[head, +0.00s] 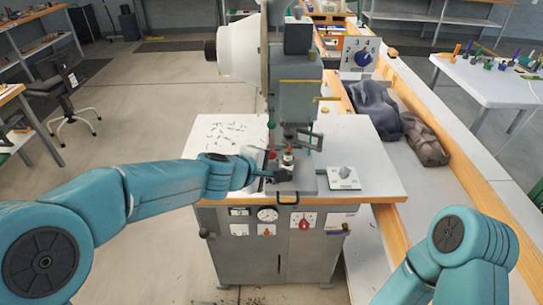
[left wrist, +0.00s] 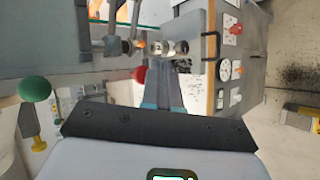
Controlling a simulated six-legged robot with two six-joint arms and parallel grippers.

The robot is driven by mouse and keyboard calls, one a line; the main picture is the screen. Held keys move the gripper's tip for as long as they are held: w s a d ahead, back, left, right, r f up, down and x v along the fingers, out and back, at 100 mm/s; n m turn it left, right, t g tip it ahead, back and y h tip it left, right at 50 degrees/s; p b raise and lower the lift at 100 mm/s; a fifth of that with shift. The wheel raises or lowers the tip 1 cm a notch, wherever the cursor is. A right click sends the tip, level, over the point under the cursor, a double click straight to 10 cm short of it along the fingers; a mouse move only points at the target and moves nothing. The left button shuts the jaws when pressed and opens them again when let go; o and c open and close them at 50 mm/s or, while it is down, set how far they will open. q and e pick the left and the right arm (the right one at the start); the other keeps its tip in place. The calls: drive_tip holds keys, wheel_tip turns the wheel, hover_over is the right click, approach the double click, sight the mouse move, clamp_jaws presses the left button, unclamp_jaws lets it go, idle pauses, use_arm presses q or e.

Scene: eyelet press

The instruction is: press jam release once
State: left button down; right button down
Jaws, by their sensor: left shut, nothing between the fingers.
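The eyelet press (head: 298,90) stands on a bench top, and its lower tooling (head: 287,160) is at the front. My left gripper (head: 272,174) is shut and empty, with its tips close to the left side of this tooling. In the left wrist view the closed fingers (left wrist: 172,66) point at the metal tooling (left wrist: 172,47). A small red knob (left wrist: 138,73) shows beside the fingers, apart from them. I cannot tell which part is the jam release. My right arm (head: 450,250) shows at lower right, but its gripper is out of view.
A small plate (head: 343,178) lies right of the tooling. A green ball (left wrist: 34,88) shows in the left wrist view. Dark bags (head: 375,110) lie farther right.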

use_arm(q)
drive_tip(key=shift+w, duration=0.15)
drive_tip(key=shift+w, duration=0.3)
drive_tip(key=shift+w+p, duration=0.75)
drive_tip(key=shift+p, duration=0.05)
idle(0.7)
drive_tip(key=shift+s, duration=0.15)
drive_tip(key=shift+s+b, duration=0.85)
drive_tip(key=shift+s, duration=0.2)
